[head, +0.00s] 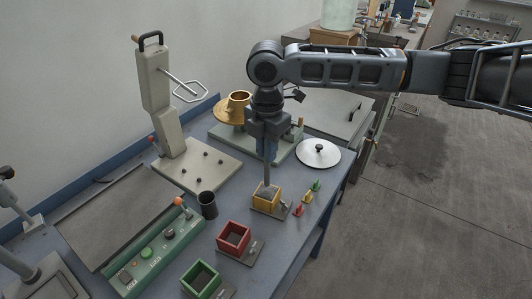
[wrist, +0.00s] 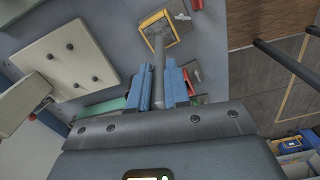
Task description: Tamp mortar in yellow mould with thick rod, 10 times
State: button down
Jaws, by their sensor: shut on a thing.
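The yellow mould (head: 259,199) stands on a small plate on the bench, with grey mortar (head: 267,191) inside it. My gripper (head: 268,150) is above it, pointing down and shut on the thick grey rod (head: 267,176). The rod is about upright, and its lower end is at the mortar within the mould's walls. How deep it sits is hard to tell. In the wrist view the blue fingers (wrist: 165,88) hold the rod (wrist: 159,52), whose far end reaches the yellow mould (wrist: 146,22).
A red mould (head: 233,237) and a green mould (head: 200,279) stand nearer the front. A dark cup (head: 207,204) is left of the yellow mould. Small red, yellow and green pieces (head: 308,196) lie to its right.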

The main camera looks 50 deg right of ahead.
jog(key=shift+a, duration=0.1)
jog(key=shift+s+a+f, duration=0.1)
jog(key=shift+a+f, duration=0.05)
jog(key=shift+f, duration=0.8)
jog(key=shift+a+f, duration=0.1)
jog(key=shift+f, duration=0.85)
jog(key=r, duration=0.3)
jog(key=shift+d+r, duration=0.35)
jog(key=shift+r, duration=0.05)
